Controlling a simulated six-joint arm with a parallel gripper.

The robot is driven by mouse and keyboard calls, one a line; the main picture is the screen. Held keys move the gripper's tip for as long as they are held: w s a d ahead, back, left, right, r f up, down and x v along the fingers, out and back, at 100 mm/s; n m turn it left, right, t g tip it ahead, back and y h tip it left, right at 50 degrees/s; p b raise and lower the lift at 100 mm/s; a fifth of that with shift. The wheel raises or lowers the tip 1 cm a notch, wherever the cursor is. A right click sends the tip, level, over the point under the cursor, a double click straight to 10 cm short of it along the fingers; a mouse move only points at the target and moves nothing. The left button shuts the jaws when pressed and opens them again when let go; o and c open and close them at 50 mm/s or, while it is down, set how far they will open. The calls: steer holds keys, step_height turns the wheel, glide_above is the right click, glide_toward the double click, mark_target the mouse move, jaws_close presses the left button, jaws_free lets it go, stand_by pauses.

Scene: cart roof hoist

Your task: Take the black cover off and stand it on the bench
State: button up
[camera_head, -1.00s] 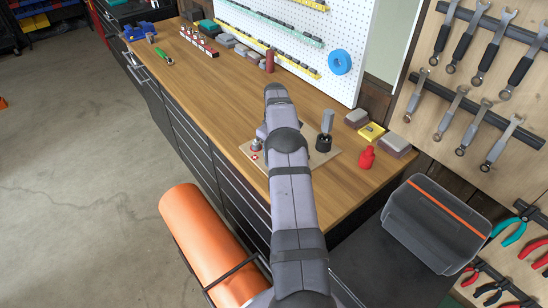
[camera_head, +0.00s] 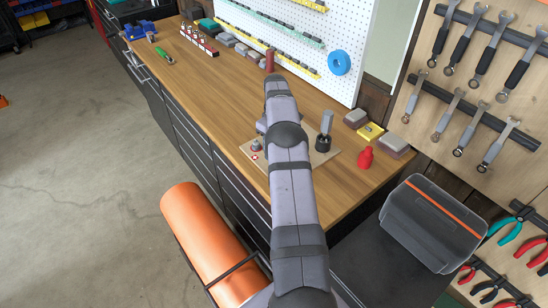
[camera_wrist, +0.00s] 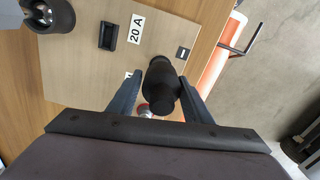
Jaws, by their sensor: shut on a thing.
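The black cover (camera_wrist: 160,82) is between the fingers of my gripper (camera_wrist: 168,74) in the wrist view, and the fingers are shut on it. A small red and white part (camera_wrist: 145,109) shows beside the cover. The cover hangs over a flat board (camera_wrist: 90,55) marked "20 A"; I cannot tell how far above it. In the head view my arm hides the gripper and the cover. That view shows the board (camera_head: 318,158) on the wooden bench (camera_head: 215,95), with a small grey post with a red and white base (camera_head: 255,148) at its left edge.
A grey handle in a black socket (camera_head: 325,132) stands on the board's right side. A red bottle-shaped part (camera_head: 366,157), a yellow item (camera_head: 370,132) and grey-brown blocks (camera_head: 392,145) stand to the right. The bench left of the board is largely clear.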

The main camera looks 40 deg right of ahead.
steer(key=shift+r+p, duration=0.5)
steer(key=shift+r, duration=0.45)
steer(key=shift+d, duration=0.1)
steer(key=shift+s+d, duration=0.25)
steer(key=s+d+m+b, duration=0.6)
steer(key=s+d+m, duration=0.1)
steer(key=s, duration=0.3)
steer(key=s+d+r+m+b, duration=0.1)
steer(key=s+d+m+b, duration=0.6)
steer(key=s+m, duration=0.3)
steer(key=shift+s+d, duration=0.45)
steer(key=shift+s, duration=0.15)
steer(key=shift+s+d+r+m, duration=0.15)
steer(key=shift+s+r+m, duration=0.1)
steer(key=shift+s+m, duration=0.3)
steer(key=shift+w+f+p, duration=0.15)
steer(key=shift+f+p, duration=1.1)
steer(key=shift+f, duration=3.75)
